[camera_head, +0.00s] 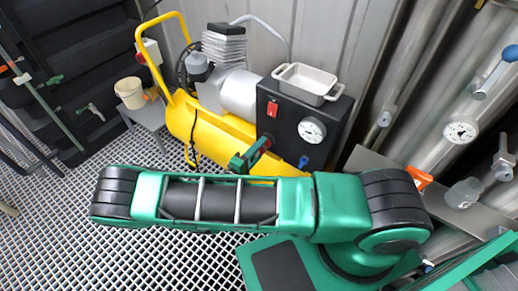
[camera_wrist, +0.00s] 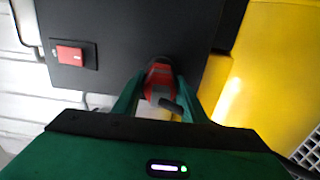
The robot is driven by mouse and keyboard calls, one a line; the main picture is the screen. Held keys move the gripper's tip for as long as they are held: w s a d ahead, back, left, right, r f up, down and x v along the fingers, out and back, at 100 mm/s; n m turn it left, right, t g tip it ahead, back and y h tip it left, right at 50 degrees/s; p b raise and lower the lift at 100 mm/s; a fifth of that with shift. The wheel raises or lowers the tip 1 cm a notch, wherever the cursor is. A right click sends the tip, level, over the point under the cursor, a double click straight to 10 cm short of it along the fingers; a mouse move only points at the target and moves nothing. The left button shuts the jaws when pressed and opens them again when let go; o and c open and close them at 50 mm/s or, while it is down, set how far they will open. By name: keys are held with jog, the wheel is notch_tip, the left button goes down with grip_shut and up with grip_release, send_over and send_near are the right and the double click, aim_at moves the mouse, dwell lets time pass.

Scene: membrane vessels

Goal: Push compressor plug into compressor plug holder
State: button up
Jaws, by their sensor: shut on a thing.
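The compressor plug (camera_wrist: 157,82) is red and dark and sits between the two green fingers of my gripper (camera_wrist: 157,98) in the wrist view. My gripper is shut on it. Its far end is against or very close to the black compressor panel (camera_wrist: 130,25); I cannot tell how deep it sits. The plug holder is not distinguishable, hidden behind the plug and fingers. In the head view my gripper (camera_head: 262,147) is at the left part of the panel (camera_head: 285,122), below the red switch (camera_head: 272,108). Only a little red of the plug shows there.
The yellow compressor (camera_head: 215,135) stands behind my arm. A pale tray (camera_head: 305,82) sits on top of the panel box. A round gauge (camera_head: 312,130) and a blue fitting (camera_head: 303,162) are right of my gripper. A beige cup (camera_head: 130,92) stands on a grey stand at left.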

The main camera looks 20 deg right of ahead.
jog(key=shift+w+d, duration=0.15)
jog(key=shift+d, duration=0.05)
jog(key=o, duration=1.5)
jog(key=shift+a, duration=0.1)
jog(key=v, duration=1)
jog(key=shift+s+a+f, duration=0.1)
jog(key=shift+s+a, duration=0.1)
jog(key=shift+a, duration=0.05)
